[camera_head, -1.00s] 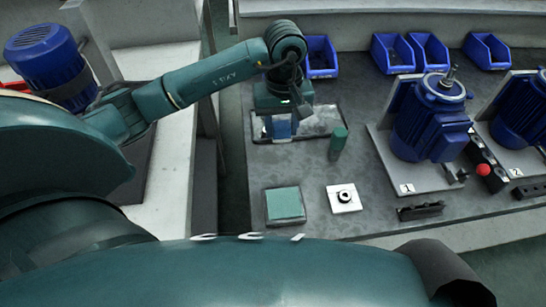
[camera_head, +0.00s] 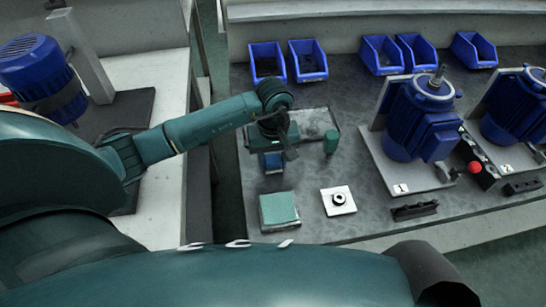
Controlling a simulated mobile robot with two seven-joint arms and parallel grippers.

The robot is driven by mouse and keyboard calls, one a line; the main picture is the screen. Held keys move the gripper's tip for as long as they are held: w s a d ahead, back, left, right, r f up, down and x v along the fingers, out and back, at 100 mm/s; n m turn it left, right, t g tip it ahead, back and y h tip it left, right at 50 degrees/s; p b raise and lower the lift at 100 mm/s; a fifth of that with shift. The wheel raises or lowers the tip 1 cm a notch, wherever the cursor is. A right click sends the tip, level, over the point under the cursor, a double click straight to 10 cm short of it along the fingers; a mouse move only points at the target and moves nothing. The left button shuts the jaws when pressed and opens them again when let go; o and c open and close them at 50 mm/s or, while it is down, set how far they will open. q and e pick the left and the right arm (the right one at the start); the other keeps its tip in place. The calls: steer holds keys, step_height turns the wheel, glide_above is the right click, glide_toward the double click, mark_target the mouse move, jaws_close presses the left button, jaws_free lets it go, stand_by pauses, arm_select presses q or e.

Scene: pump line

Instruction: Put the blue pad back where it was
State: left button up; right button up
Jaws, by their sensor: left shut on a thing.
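My left gripper (camera_head: 272,150) points down and is shut on the blue pad (camera_head: 272,162). Its fingers and the pad's upper part are largely hidden by the wrist. The pad is in front of the shallow grey tray (camera_head: 318,120), behind the green pad. I cannot tell whether the blue pad touches the bench or is held above it. The green pad (camera_head: 279,208) lies on a small square block, nearer to me. My right gripper is not in view.
A green cylinder (camera_head: 331,141) stands at the tray's right front. A white plate with a dark ring (camera_head: 338,200) lies right of the green pad. Blue motors (camera_head: 420,118) on numbered plates stand at right. Several blue bins (camera_head: 307,61) line the back. Bare bench (camera_head: 370,222) shows in front.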

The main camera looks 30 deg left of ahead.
mark_target(273, 158)
arm_select(q)
steer(key=shift+f, duration=0.15)
steer(key=o, duration=0.9)
steer(key=shift+o, duration=0.2)
steer(key=shift+r, duration=0.35)
step_height(273, 158, up, 12)
steer(key=shift+f, duration=0.15)
